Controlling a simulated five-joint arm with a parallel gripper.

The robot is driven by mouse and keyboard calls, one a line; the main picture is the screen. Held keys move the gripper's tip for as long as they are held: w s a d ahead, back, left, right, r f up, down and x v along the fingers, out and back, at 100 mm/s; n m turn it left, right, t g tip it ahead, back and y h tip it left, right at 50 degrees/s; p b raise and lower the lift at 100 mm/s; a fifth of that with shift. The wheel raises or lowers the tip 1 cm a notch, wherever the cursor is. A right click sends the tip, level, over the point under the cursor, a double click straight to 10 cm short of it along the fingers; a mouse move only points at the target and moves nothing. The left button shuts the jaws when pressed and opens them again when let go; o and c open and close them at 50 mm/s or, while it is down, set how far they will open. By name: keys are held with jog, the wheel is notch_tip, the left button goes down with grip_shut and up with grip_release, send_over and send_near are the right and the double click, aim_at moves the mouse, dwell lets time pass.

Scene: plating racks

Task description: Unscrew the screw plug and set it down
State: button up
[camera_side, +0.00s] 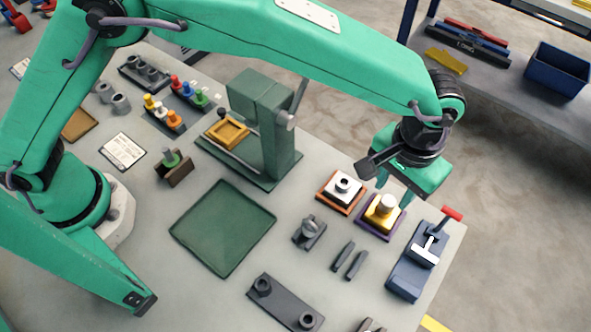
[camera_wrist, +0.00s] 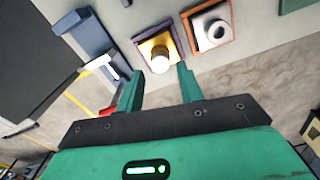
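A pale cylindrical plug (camera_side: 386,203), likely the screw plug, stands upright on a yellow block (camera_side: 375,216) set in a purple-edged base (camera_side: 368,229). It also shows in the wrist view (camera_wrist: 160,64), at the top between my fingers. My gripper (camera_side: 395,190) is open and empty, fingers pointing down, close to the plug and seemingly above it. In the wrist view my gripper (camera_wrist: 159,70) has a finger on each side of the plug, with gaps; I cannot tell the exact height between them.
A white block with a round collar (camera_side: 343,185) sits in an orange-edged base beside it. A blue vise with a red handle (camera_side: 408,270) stands to the right. Two dark bars (camera_side: 349,260) lie in front. A green tray (camera_side: 222,228) is empty. A green press (camera_side: 262,135) stands behind.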

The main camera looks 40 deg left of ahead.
jog(key=m, duration=0.3)
jog(key=shift+m, duration=1.9)
jog(key=shift+m, duration=0.5)
jog(key=m, duration=0.4)
jog(key=shift+m, duration=2.1)
